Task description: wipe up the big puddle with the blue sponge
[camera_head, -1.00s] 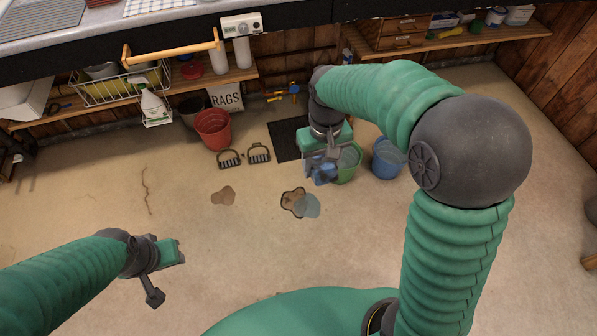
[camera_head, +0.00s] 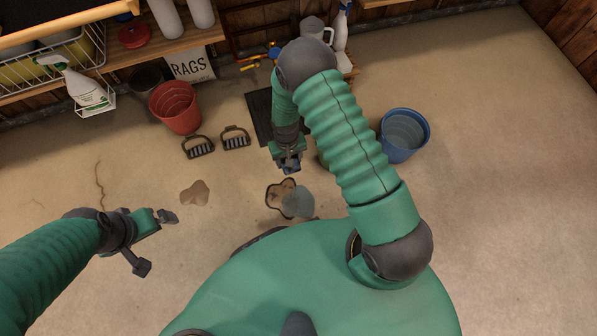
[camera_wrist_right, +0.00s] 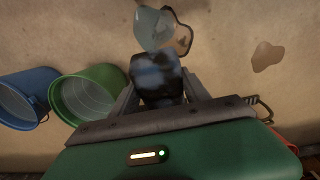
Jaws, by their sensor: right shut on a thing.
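The blue sponge (camera_head: 290,166) is held in my right gripper (camera_head: 288,158), which is shut on it. In the right wrist view the sponge (camera_wrist_right: 157,78) looks dark and mottled between the fingers. The big puddle (camera_head: 297,201) is a grey-blue wet patch overlapping a brown patch with a dark edge. It lies on the floor just in front of the sponge; it also shows in the right wrist view (camera_wrist_right: 153,29). The sponge appears above the floor, apart from the puddle. My left gripper (camera_head: 168,216) is empty at the left, its fingers seemingly apart.
A smaller brown puddle (camera_head: 195,193) lies to the left. A green bucket (camera_wrist_right: 88,96) and a blue bucket (camera_head: 404,134) stand right of my right gripper. A red bucket (camera_head: 175,107), two black brushes (camera_head: 235,138) and a dark mat (camera_head: 259,112) are behind. The right floor is clear.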

